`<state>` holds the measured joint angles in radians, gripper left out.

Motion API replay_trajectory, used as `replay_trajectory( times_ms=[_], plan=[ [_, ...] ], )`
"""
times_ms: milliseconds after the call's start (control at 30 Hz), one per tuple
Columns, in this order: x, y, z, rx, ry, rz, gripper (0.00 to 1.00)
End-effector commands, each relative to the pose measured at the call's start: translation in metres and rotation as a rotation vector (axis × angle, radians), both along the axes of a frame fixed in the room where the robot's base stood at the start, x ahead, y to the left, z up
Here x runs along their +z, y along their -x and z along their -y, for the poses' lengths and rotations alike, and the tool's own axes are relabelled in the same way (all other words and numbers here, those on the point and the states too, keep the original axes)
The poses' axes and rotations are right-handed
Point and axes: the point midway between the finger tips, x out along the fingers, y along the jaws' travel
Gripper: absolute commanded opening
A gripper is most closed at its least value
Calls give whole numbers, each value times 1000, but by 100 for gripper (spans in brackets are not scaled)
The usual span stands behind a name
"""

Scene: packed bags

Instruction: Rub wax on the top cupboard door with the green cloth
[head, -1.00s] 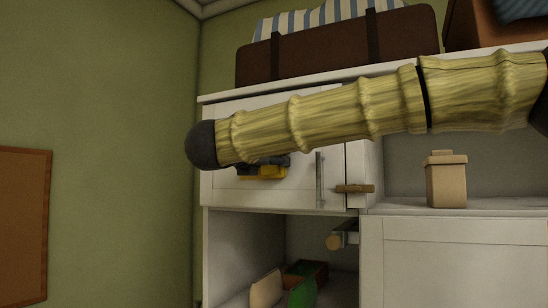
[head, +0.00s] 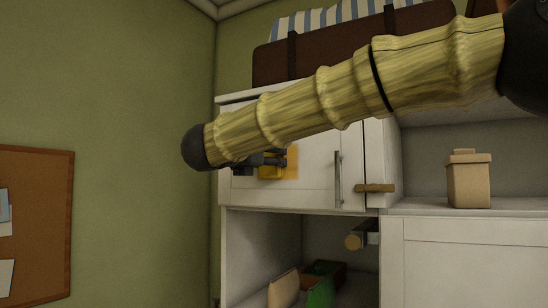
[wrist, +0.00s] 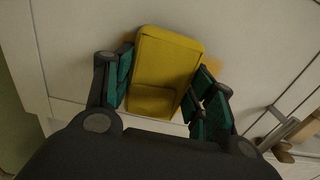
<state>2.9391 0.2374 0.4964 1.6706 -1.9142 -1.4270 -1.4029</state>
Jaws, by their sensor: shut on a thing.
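The top cupboard door (head: 315,190) is white and shut, at the upper left of the white unit. My gripper (head: 262,163), partly behind my arm, is at the door's left half. In the wrist view my gripper (wrist: 163,82) is shut on a yellow block-like thing (wrist: 168,60), held between its teal finger pads. The thing is at the door's face; I cannot tell whether it touches. An orange-yellow patch (head: 292,160) shows on the door to the right of the held thing. What I hold looks yellow, and I make out no green cloth.
The door has a vertical metal handle (head: 338,178) and a wooden latch (head: 375,188) at its right. A tan canister (head: 468,182) stands on the shelf. A brown suitcase (head: 350,48) lies on top. A green item (head: 320,292) is in the open compartment below.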

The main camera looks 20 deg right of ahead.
Motion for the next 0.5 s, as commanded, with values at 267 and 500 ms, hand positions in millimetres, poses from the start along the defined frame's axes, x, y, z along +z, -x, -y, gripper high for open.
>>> replay_trajectory(
  times_ms=[267,500],
  plan=[
    [0,-8,-6,0,1,1,36],
    [0,-18,-14,-2,1,0,36]
  ],
)
